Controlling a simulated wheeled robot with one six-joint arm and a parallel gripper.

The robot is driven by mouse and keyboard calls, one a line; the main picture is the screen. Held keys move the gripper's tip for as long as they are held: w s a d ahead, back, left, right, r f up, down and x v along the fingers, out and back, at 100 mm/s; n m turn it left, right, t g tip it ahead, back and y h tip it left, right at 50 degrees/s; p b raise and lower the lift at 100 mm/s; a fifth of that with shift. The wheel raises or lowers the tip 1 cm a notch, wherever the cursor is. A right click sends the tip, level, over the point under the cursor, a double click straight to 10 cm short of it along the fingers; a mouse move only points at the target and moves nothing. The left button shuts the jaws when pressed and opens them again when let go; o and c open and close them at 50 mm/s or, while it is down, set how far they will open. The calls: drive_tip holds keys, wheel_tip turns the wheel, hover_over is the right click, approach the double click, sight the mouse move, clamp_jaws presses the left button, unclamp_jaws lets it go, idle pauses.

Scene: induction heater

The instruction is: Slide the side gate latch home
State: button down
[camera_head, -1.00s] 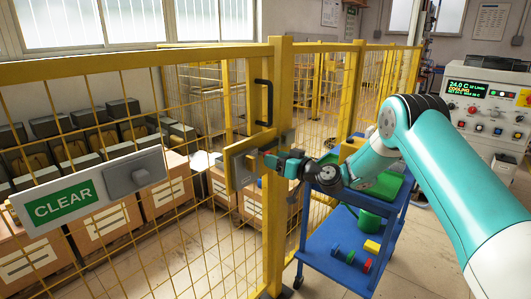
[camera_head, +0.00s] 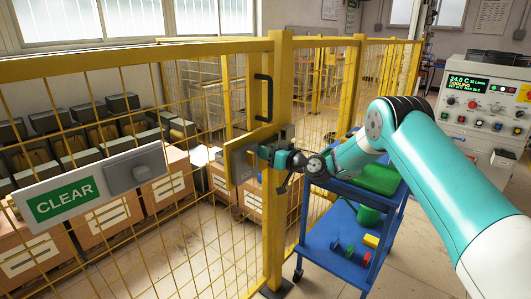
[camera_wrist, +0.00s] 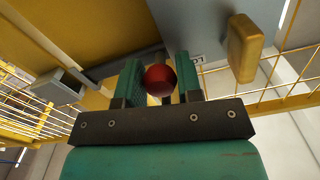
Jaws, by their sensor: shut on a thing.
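The side gate latch is a grey bolt assembly on a yellow plate (camera_head: 230,168) at the gate's edge, beside the yellow post (camera_head: 274,215). A red ball knob (camera_wrist: 160,80) shows in the wrist view between the two teal fingers. My gripper (camera_head: 264,152) is at the latch, to the right of the grey block (camera_head: 243,160); it also shows in the wrist view (camera_wrist: 160,85), shut on the red knob. In the head view the gripper hides the knob. A grey bar (camera_wrist: 120,68) runs behind the knob toward a grey bracket (camera_wrist: 57,86).
A black handle (camera_head: 264,98) stands on the gate above the latch. A yellow block (camera_wrist: 244,48) sits near the fingers in the wrist view. A blue cart (camera_head: 340,245) stands right of the post. A CLEAR sign (camera_head: 62,200) hangs on the left mesh.

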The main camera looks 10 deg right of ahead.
sight(271, 141)
drive_tip(key=w+d+b, duration=0.2)
drive_tip(key=d+b, duration=0.1)
drive_tip(key=w+d+b, duration=0.1)
drive_tip(key=d+b, duration=0.1)
drive_tip(key=shift+w+f, duration=0.1)
drive_tip(key=shift+w, duration=0.15)
drive_tip(key=shift+a+r, duration=0.15)
drive_tip(key=shift+r, duration=0.05)
drive_tip(key=c, duration=0.9)
unclamp_jaws()
drive_tip(key=shift+w, duration=0.1)
drive_tip(key=shift+o, duration=0.5)
drive_tip(key=shift+d, duration=0.25)
drive_tip(key=b+v, duration=0.2)
drive_tip(key=v, duration=1.5)
drive_tip(key=shift+b, duration=0.35)
